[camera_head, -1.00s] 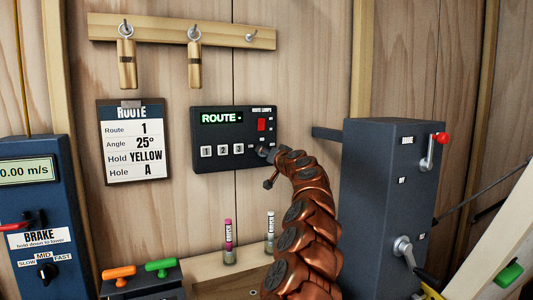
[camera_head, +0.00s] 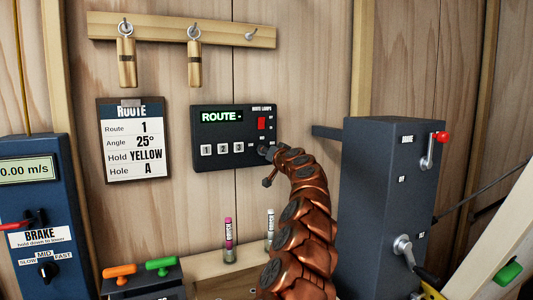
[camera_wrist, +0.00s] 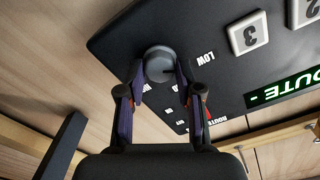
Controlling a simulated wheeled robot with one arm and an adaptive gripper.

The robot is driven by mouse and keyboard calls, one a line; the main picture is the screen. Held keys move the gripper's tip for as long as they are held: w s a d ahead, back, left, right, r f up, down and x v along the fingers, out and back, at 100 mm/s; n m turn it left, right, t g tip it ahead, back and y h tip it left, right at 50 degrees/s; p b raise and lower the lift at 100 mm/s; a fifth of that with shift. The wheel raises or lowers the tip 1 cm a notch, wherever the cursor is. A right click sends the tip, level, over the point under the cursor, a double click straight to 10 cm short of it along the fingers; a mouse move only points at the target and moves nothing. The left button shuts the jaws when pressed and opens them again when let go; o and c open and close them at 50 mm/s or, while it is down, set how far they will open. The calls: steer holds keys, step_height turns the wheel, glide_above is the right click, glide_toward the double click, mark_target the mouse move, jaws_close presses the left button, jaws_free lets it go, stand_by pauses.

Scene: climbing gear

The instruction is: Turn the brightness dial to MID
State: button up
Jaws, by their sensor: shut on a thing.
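The route lamps panel (camera_head: 204,162) is a black box on the wooden wall. A round grey dial (camera_wrist: 158,60) sits near its corner in the wrist view. The word LOW (camera_wrist: 206,58) is printed beside the dial; other small labels around it are partly covered or too small to read. My gripper (camera_wrist: 160,74) is shut on the dial, with one finger on each side. In the head view my gripper (camera_head: 268,157) reaches the panel's lower right corner and mostly hides the dial there. The dial's pointer mark is not clear.
White buttons 1, 2 and 3 (camera_head: 222,149) and a red switch (camera_head: 262,123) are on the same panel. A route card (camera_head: 135,150) hangs to its left. A tall grey box with levers (camera_head: 375,190) stands right of my arm. The brake box (camera_head: 50,195) has its own SLOW-MID-FAST knob.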

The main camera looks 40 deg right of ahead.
jaws_close()
steer(key=shift+m, duration=0.4)
steer(key=shift+m+p, duration=2.55)
steer(key=shift+m, duration=2.95)
steer(key=shift+f, duration=0.1)
steer(key=o, duration=0.9)
jaws_free()
steer(key=shift+c, duration=0.2)
